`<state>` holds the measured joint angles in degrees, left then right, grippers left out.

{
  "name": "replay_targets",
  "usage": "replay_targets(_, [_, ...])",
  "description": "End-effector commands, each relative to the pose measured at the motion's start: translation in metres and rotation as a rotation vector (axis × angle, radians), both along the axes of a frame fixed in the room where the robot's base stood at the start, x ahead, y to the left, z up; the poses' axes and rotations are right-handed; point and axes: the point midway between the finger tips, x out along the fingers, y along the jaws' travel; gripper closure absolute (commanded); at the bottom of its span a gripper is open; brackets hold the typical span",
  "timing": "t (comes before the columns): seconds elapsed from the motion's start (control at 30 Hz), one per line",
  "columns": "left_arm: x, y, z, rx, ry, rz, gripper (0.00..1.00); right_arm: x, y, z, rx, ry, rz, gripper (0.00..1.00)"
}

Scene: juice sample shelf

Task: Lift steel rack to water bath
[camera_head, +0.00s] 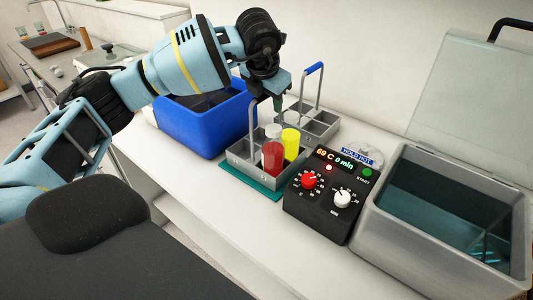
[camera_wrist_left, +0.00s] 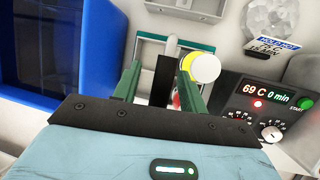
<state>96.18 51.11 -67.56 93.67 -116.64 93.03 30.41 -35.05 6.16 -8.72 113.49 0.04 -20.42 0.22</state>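A grey steel rack (camera_head: 247,170) stands on a teal mat (camera_head: 238,179) and holds a red bottle (camera_head: 272,156) and a yellow bottle (camera_head: 291,144). Its upright handle (camera_head: 252,122) rises toward my left gripper (camera_head: 279,103), which is above the rack, pointing down. In the left wrist view, the green fingers of my left gripper (camera_wrist_left: 158,88) are apart, and a grey bar (camera_wrist_left: 172,45) shows between them; I cannot tell whether they touch it. The grey water bath (camera_head: 400,205) stands at the right, its clear lid (camera_head: 478,95) raised. My right gripper is out of view.
A second grey rack (camera_head: 320,128) with a blue handle grip (camera_head: 315,68) stands behind. A blue bin (camera_head: 205,140) is on the left. A black control box (camera_head: 325,215) reading 69 C, 0 min stands between the rack and the bath.

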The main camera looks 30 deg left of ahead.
Motion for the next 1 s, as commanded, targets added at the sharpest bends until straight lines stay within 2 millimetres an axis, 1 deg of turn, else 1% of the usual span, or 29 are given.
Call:
replay_targets(0.03, [0.000,0.000,0.000,0.000,0.000,0.000,0.64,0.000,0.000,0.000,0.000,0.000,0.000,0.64])
replay_targets(0.07, [0.000,0.000,0.000,0.000,0.000,0.000,0.68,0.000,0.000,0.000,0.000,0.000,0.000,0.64])
replay_targets(0.3, [0.000,0.000,0.000,-0.001,0.000,0.000,1.00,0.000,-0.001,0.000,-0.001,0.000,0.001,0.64])
replay_targets(0.47, [0.000,0.000,0.000,-0.001,0.000,0.000,1.00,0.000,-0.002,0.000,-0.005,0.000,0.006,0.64])
replay_targets(0.5, [0.001,0.000,0.003,-0.002,-0.007,0.000,1.00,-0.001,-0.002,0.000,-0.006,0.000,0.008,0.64])
replay_targets(0.67, [0.001,0.000,0.004,-0.002,-0.007,0.000,1.00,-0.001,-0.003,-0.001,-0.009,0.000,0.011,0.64])
replay_targets(0.77, [0.001,0.000,0.007,-0.003,-0.008,0.001,1.00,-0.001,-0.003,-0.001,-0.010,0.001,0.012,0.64])
replay_targets(0.87, [0.001,-0.001,0.016,-0.004,-0.009,0.001,1.00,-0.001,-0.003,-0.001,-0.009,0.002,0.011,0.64])
replay_targets(1.0, [0.001,-0.001,0.038,-0.004,-0.011,0.001,1.00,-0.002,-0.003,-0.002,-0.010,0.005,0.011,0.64])
